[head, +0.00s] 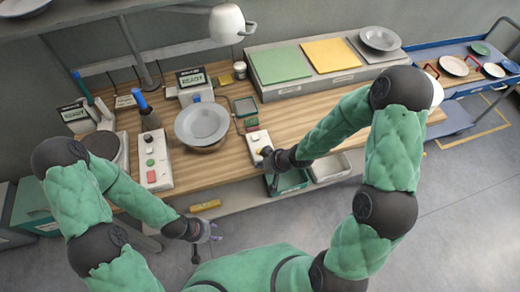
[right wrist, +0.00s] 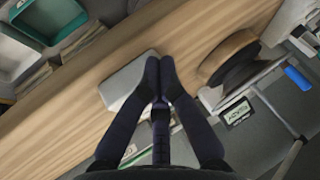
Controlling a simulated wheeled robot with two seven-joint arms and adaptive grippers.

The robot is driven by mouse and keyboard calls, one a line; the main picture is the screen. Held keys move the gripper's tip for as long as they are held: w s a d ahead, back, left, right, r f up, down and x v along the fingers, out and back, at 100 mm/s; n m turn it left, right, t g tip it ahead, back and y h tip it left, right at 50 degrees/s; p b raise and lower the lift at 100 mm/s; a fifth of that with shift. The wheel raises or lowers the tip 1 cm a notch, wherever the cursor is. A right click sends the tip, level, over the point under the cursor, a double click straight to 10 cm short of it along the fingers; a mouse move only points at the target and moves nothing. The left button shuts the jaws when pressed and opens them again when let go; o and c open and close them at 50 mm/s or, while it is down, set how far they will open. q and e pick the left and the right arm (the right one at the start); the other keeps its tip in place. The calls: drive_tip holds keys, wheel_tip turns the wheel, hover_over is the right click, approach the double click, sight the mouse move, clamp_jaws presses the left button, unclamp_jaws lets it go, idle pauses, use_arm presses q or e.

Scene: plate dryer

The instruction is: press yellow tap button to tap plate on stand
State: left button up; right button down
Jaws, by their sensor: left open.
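A grey plate (head: 202,121) lies on a round stand (head: 207,148) on the wooden table. To its right is a small white button box (head: 256,137) with a yellow button (head: 266,151) at its near end. My right gripper (head: 267,157) is at that near end, right by the yellow button; I cannot tell whether it touches. In the right wrist view, its fingertips (right wrist: 160,68) are together over the pale box (right wrist: 122,82), with nothing seen between them, and they hide the button. My left gripper (head: 212,233) is open and empty in front of the table, away from the plate.
A white box with red and green buttons (head: 152,160) stands left of the plate. Small screens (head: 192,77) stand behind it. Green and yellow pads (head: 330,55) lie at the back right. Trays (head: 330,168) hang at the table's front edge. A blue cart (head: 455,60) stands at right.

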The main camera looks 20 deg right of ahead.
drive_tip(key=w+d+r+n+t, duration=0.1)
drive_tip(key=w+r+n, duration=0.3)
drive_tip(key=r, duration=0.7)
drive_tip(key=shift+w+d+r+t, duration=0.25)
drive_tip(key=shift+w+r+t, duration=0.15)
drive_tip(key=shift+w+t, duration=0.4)
drive_tip(key=shift+f, duration=0.1)
wheel_tip(320, 180, down, 8)
drive_tip(key=b, duration=0.8)
drive_tip(key=shift+b, duration=0.3)
drive_tip(key=shift+f+b, duration=0.3)
drive_tip(key=shift+f, duration=0.05)
drive_tip(key=shift+f, duration=0.15)
drive_tip(key=shift+f, duration=0.25)
drive_tip(key=shift+f+b, duration=0.45)
drive_tip(key=shift+b, duration=0.1)
idle(0.4)
idle(0.3)
drive_tip(key=shift+r+p, duration=0.9)
drive_tip(key=shift+p, duration=0.2)
